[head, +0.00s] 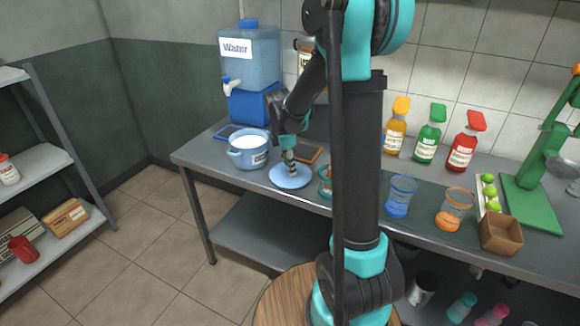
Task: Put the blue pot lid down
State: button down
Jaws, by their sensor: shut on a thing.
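The blue pot lid (291,178) is a round, light blue disc, at or just above the metal counter, right of the blue pot. My gripper (289,160) points down over the lid's middle and is shut on its knob, which the fingers mostly hide. I cannot tell whether the lid touches the counter. The blue pot (249,152) stands uncovered to the left, with white contents and a label on its side.
A water dispenser (250,60) stands behind the pot. A teal-rimmed container (325,182) is close to the lid's right, partly behind my arm. Glasses (399,197) and syrup bottles (429,137) stand farther right. The counter (213,160) has a front edge close to the lid.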

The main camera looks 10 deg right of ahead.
aim_at(286, 174)
jog(key=shift+f, duration=0.15)
jog(key=c, duration=1.2)
grip_release()
notch_tip(286, 174, up, 12)
jog(key=a, duration=0.2)
jog(key=s+d+f+m+t+y, duration=0.1)
jog(key=s+d+f+m+t, duration=0.1)
jog(key=s+f+m, duration=0.4)
jog(key=s+d+f+m+t, duration=0.2)
jog(key=s+d+f+m, duration=0.2)
jog(key=s+m, duration=0.9)
notch_tip(286, 174, down, 4)
jog(key=s, duration=0.3)
jog(key=shift+r+m+y, duration=0.2)
jog(key=shift+m+y, duration=0.2)
jog(key=shift+d, duration=0.15)
